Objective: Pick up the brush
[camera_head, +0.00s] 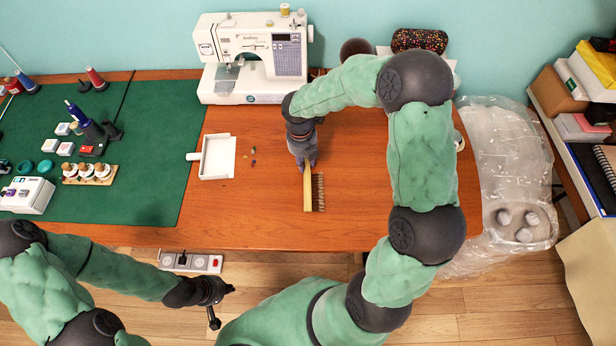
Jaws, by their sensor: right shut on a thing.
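The brush (308,192) has a pale yellow wooden handle and a strip of dark bristles on its right side. It lies on or just above the brown table, in the middle; I cannot tell whether it touches the wood. My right gripper (306,163) points down at the brush's far end and is shut on it, with its fingertips partly hidden by the wrist. My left gripper (222,304) is low in front of the table, over the floor, away from the brush. Its fingers look spread apart and hold nothing.
A white dustpan (217,157) lies left of the brush, with small scraps (253,157) between. A white sewing machine (252,55) stands behind. A green mat (150,150) with tools covers the left side. Crumpled clear plastic (500,150) hangs at the right. The table's front middle is clear.

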